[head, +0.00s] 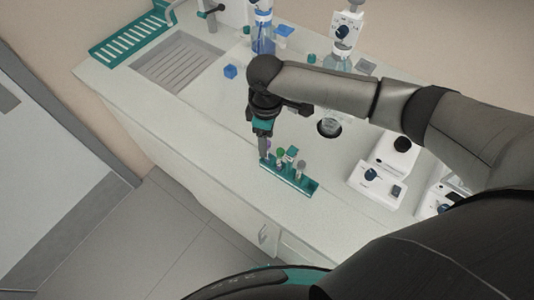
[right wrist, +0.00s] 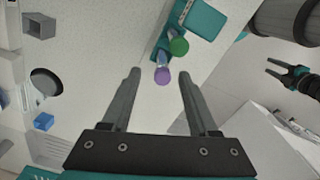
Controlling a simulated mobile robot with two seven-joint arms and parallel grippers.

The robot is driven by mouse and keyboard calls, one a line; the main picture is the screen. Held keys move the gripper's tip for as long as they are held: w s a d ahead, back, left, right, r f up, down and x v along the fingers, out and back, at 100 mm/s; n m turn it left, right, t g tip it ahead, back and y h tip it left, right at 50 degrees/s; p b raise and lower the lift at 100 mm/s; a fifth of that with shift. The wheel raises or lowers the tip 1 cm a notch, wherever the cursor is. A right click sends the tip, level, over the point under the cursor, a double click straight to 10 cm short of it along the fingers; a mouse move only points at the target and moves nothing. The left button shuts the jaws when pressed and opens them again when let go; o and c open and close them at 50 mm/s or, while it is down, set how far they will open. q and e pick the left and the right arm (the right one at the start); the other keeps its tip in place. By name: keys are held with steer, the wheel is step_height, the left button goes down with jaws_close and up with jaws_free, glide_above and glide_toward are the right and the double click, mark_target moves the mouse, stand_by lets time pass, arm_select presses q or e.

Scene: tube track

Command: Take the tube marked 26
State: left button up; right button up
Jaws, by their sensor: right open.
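A teal rack (head: 300,184) stands near the counter's front edge, holding several capped tubes. A purple-capped tube (right wrist: 162,75) is at the rack's end, with a green-capped tube (right wrist: 179,46) beside it. I can read no number on any tube. My right gripper (head: 264,154) is open over the rack's left end. In the right wrist view the purple cap lies between its fingertips, nearer the right one; I cannot tell the height gap. In the head view the gripper partly hides that end. My left gripper (right wrist: 275,68) shows open and empty in the right wrist view, away from the rack.
White devices with knobs (head: 379,182) stand right of the rack. A blue cube (head: 230,71), bottles and a sink (head: 180,65) are farther back. A teal drying rack (head: 130,40) is at the back left. The counter left of the rack is clear.

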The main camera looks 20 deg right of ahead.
steer(key=f, duration=0.5)
steer(key=shift+s+f, duration=0.1)
steer(key=shift+s, duration=0.1)
jaws_close()
